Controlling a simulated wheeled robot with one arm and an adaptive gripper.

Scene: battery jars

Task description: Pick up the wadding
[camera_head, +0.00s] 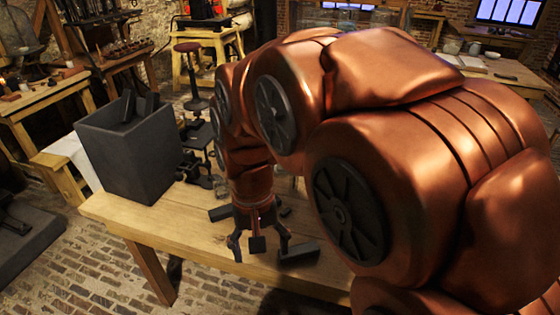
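My gripper (259,250) points down over the front part of the wooden bench. Its dark fingers are spread apart, and I see nothing held between them. A dark, bar-like block (299,251) lies on the bench by the right finger; I cannot tell whether they touch. Small dark pieces lie beside the wrist, one to the left (220,212) and one to the right (285,211). I cannot make out which thing is the wadding. My copper arm hides the bench's right part and much of what stands behind the gripper.
The wooden bench (150,215) has bare wood at its left front. A tall dark square jar (150,165) holding dark pieces stands at its left end. Dark metal stands (196,160) are behind.

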